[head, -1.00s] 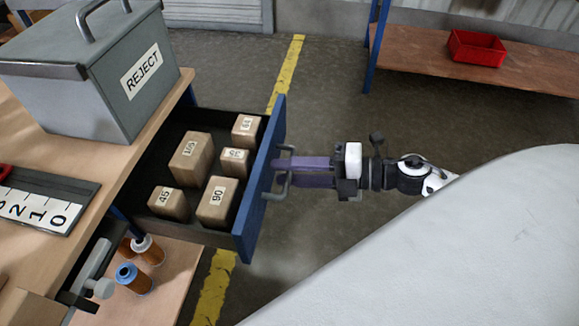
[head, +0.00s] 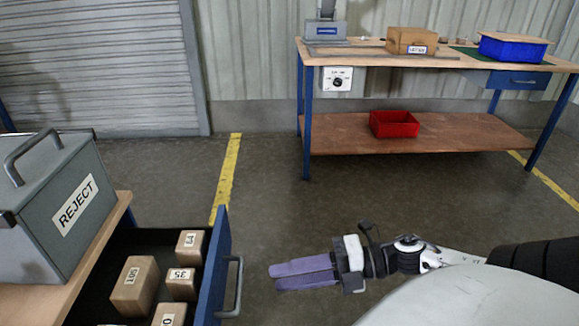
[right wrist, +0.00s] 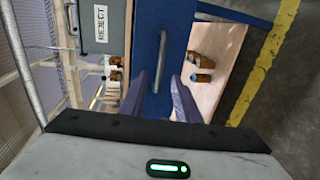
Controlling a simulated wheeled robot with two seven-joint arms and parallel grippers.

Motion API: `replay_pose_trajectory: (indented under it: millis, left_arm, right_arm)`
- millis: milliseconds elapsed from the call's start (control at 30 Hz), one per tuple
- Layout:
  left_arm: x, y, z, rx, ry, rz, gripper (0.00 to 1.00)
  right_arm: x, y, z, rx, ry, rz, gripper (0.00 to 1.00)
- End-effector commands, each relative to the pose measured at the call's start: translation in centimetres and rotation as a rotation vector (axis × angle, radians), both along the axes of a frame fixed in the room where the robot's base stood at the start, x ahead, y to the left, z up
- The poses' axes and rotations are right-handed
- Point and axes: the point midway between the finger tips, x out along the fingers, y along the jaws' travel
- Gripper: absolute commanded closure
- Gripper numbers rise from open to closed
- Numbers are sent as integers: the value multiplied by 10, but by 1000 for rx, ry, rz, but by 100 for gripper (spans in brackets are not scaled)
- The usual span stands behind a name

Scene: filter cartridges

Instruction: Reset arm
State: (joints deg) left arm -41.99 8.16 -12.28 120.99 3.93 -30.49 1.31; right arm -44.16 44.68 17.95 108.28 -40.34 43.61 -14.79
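My right gripper (head: 274,278) has purple fingers and points left in the head view, to the right of the blue drawer front (head: 211,268). It is apart from the drawer's grey handle (head: 238,288). In the right wrist view my right gripper (right wrist: 158,80) shows its fingers spread with nothing held between them. The handle (right wrist: 161,62) lies ahead of them on the drawer front. The drawer is pulled open and holds several labelled boxes, one of them (head: 135,285) large. My left gripper is not in view.
A grey REJECT bin (head: 60,215) stands on the bench at left. Across the floor is a workbench (head: 440,60) with a red tray (head: 394,124) on its lower shelf and a blue bin (head: 512,48) on top. The floor between is clear.

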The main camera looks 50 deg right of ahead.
Motion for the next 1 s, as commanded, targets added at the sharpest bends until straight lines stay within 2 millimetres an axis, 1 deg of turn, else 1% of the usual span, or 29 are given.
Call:
replay_pose_trajectory:
  millis: [567, 667, 767, 867, 900, 967, 1000]
  left_arm:
    - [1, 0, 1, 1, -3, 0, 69]
    - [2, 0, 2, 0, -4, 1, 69]
    - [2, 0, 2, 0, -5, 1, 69]
    - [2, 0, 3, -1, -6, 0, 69]
    - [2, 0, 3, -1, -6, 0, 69]
    - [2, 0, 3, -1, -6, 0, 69]
    - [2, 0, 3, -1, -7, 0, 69]
  right_arm:
    - [-1, -1, 0, 0, 0, 0, 71]
    - [1, 0, -1, 26, 8, -31, 71]
    - [9, 3, -5, 134, 50, -152, 71]
    - [19, 7, -20, 335, 156, -375, 71]
    - [21, 9, -31, 435, 223, -479, 71]
    - [20, 16, -52, 586, 341, -634, 71]
    - [17, 23, -66, 678, 426, -723, 71]
